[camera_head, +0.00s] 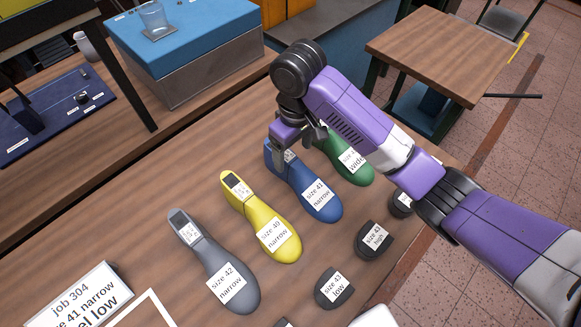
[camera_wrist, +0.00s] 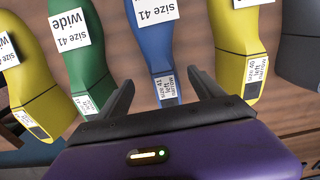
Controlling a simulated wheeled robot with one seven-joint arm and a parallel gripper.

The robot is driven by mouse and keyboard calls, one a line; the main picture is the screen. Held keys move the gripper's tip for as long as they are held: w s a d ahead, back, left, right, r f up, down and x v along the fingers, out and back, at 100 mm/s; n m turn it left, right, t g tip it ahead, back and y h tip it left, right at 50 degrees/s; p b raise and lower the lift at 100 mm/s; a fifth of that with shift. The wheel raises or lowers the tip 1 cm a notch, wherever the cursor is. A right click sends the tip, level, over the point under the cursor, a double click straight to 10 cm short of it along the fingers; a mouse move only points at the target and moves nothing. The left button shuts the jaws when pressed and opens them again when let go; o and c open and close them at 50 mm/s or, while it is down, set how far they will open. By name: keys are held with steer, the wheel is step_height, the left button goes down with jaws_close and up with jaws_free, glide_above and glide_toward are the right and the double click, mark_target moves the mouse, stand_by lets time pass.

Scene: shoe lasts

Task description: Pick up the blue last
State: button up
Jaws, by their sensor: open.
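The blue last (camera_head: 309,186) lies on the wooden table with a white label reading "size 41 narrow". Its narrow end is partly hidden by my gripper (camera_head: 297,138) in the head view. In the wrist view the blue last (camera_wrist: 152,55) runs down between my two open fingers (camera_wrist: 163,100), with its narrow end and small label close to the palm. The fingers stand on either side of it, apart from each other. I cannot tell whether they touch it.
A green last (camera_head: 347,150) lies right of the blue one, a yellow last (camera_head: 262,217) left, a grey last (camera_head: 214,262) further left. Black heel pieces (camera_head: 373,240) lie in front. A job card (camera_head: 84,299) stands front left. A blue-topped box (camera_head: 196,50) stands behind.

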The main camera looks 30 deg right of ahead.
mark_target(293, 170)
steer(key=shift+s+d+f, duration=0.1)
steer(key=shift+s+d, duration=0.1)
steer(key=shift+s, duration=0.15)
steer(key=shift+w+a+f+b, duration=0.15)
steer(key=shift+f+b, duration=1)
steer(key=shift+f, duration=0.75)
steer(key=shift+w+a+f+b, duration=0.15)
steer(key=shift+f+b, duration=0.95)
steer(key=shift+f, duration=0.8)
steer(key=shift+s, duration=0.1)
steer(key=shift+c, duration=0.5)
jaws_close()
